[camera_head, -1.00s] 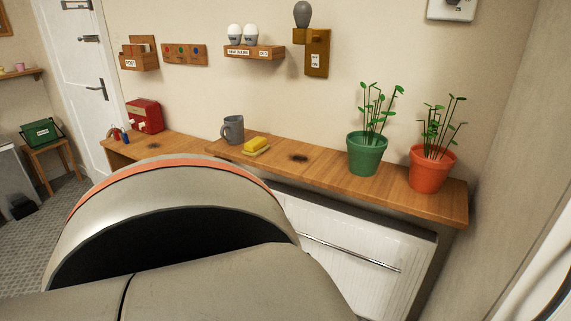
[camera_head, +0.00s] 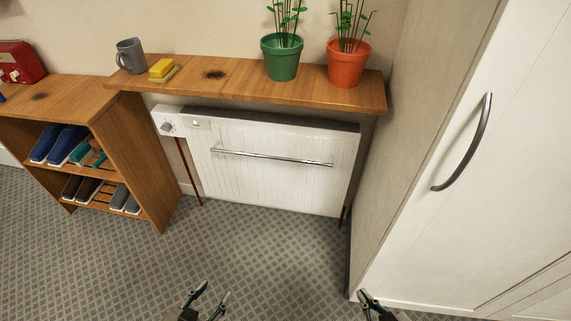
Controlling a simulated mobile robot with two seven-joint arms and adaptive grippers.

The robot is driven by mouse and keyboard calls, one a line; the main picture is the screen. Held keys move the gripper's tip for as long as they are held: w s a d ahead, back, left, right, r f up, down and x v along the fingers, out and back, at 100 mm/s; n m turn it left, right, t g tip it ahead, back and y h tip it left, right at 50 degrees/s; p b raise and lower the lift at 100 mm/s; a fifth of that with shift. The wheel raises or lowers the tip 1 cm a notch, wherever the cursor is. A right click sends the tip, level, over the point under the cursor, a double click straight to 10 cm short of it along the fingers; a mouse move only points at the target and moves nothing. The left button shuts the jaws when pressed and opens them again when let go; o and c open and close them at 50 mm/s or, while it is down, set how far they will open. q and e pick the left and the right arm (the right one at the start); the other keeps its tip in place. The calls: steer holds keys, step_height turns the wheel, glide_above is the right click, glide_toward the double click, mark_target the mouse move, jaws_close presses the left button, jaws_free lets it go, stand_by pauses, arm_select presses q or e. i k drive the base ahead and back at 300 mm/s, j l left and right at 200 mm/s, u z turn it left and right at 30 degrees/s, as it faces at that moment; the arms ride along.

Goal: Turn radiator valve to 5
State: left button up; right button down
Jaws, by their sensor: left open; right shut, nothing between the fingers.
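The radiator valve (camera_head: 167,126) is a small pale knob at the upper left corner of the white radiator (camera_head: 275,180). Its numbers are too small to read. The radiator is below the wooden shelf and has a metal rail across its front. My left gripper (camera_head: 215,289) is at the bottom edge, left of middle, with its two fingers apart and empty. My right gripper (camera_head: 364,295) is at the bottom edge, right of middle, shut and empty. Both are well below the valve in the picture and touch nothing that I can see.
The wooden shelf (camera_head: 240,88) above the radiator holds a grey mug (camera_head: 130,56), a yellow sponge (camera_head: 161,68), a green pot (camera_head: 281,58) and an orange pot (camera_head: 348,64). A shoe rack (camera_head: 130,150) stands left of the valve. A white cabinet door (camera_head: 440,220) is at right. The patterned floor (camera_head: 260,250) in front is clear.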

mark_target(166, 127)
steer(key=u, duration=0.2)
steer(key=i+j+z, duration=0.35)
steer(key=i+j, duration=0.45)
